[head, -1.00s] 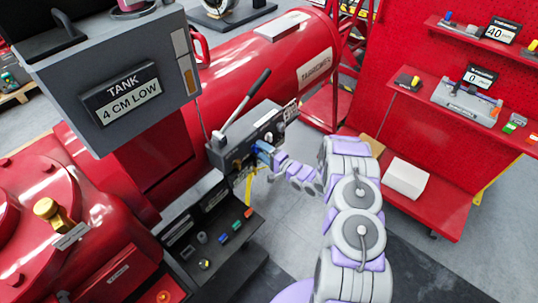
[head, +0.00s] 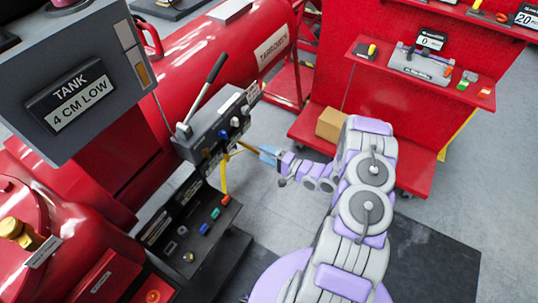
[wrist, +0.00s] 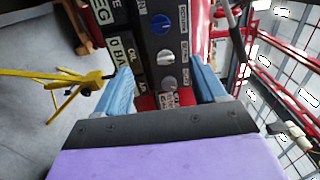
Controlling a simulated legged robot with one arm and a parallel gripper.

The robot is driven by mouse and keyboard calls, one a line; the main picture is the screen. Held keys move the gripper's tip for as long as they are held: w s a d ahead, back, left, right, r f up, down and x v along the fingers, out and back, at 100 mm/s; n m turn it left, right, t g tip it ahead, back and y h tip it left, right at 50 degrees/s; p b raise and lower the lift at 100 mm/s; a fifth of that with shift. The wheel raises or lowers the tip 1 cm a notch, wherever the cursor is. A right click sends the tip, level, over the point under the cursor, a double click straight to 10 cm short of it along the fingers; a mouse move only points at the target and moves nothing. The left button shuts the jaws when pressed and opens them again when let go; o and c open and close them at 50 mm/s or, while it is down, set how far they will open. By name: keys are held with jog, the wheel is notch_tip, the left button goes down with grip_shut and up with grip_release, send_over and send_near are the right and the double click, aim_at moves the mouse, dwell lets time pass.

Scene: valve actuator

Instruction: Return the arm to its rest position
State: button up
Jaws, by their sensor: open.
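My gripper (head: 268,154) is at the end of my purple and grey arm (head: 365,190), right of the grey actuator box (head: 215,125) and apart from it. In the wrist view my gripper (wrist: 163,85) shows two blue fingers spread apart, with nothing held between them. Beyond them is the actuator's dark panel with a blue knob (wrist: 161,23), a pale knob (wrist: 165,56) and a grey knob (wrist: 168,84). A long lever (head: 207,85) tilts up from the box top. My arm is bent, with the forearm reaching left.
A yellow stand (wrist: 55,80) is beside the actuator. A red shelf unit (head: 380,140) with a cardboard box (head: 331,124) stands behind my arm. A red tank (head: 225,50) and a "TANK 4 CM LOW" display (head: 75,95) are at left.

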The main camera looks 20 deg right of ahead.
jog(key=shift+s+d, duration=0.25)
jog(key=shift+s, duration=0.15)
jog(key=shift+w, duration=0.1)
